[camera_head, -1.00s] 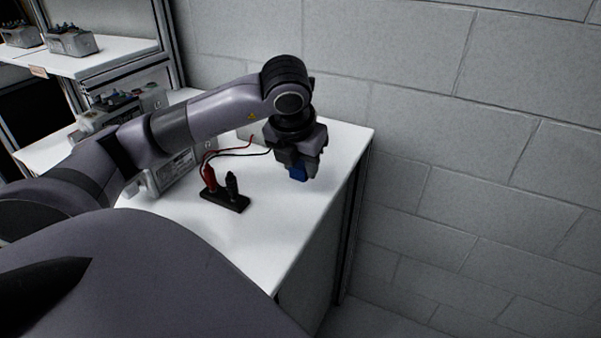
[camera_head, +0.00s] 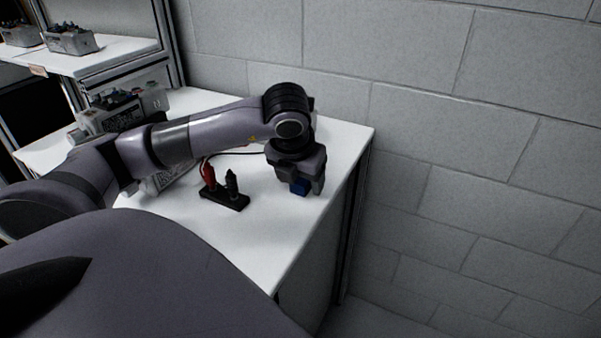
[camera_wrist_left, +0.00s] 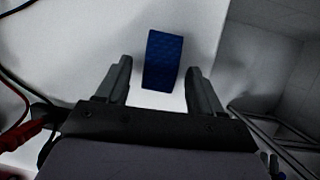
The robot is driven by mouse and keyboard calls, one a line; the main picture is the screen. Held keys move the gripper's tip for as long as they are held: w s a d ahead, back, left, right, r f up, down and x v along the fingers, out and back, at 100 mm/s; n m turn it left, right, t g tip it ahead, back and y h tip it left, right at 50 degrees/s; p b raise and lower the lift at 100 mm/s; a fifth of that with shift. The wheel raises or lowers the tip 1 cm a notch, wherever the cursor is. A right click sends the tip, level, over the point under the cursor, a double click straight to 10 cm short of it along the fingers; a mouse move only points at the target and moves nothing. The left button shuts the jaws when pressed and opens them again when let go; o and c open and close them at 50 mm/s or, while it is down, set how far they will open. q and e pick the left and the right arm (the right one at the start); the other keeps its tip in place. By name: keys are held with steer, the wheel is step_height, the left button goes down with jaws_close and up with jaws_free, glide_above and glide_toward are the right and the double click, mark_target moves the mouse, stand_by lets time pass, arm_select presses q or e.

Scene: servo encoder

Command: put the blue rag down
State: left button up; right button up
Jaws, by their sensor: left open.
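In the left wrist view the rag (camera_wrist_left: 163,60) is a textured blue rectangle between and beyond the two fingers of my left gripper (camera_wrist_left: 157,78). The fingers are spread, with a gap on each side of the rag. The rag appears to rest on the white surface. My right gripper is in neither view.
A black stand with red and black plugs (camera_head: 224,196) stands left of the gripper on the white table (camera_head: 240,240), its cables running behind. A grey device (camera_head: 112,115) sits further back left. The table's right edge is close to the rag, with a block wall (camera_head: 450,120) beyond.

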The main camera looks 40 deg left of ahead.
arm_select(q)
steer(key=shift+r, duration=0.1)
steer(key=shift+r+p, duration=0.15)
steer(key=shift+p, duration=0.15)
steer(key=v, duration=1.1)
steer(key=shift+r+p, duration=0.4)
steer(key=shift+p, duration=0.05)
steer(key=shift+s+d, duration=0.1)
steer(key=shift+s, duration=0.05)
steer(key=shift+s+d+f, duration=0.1)
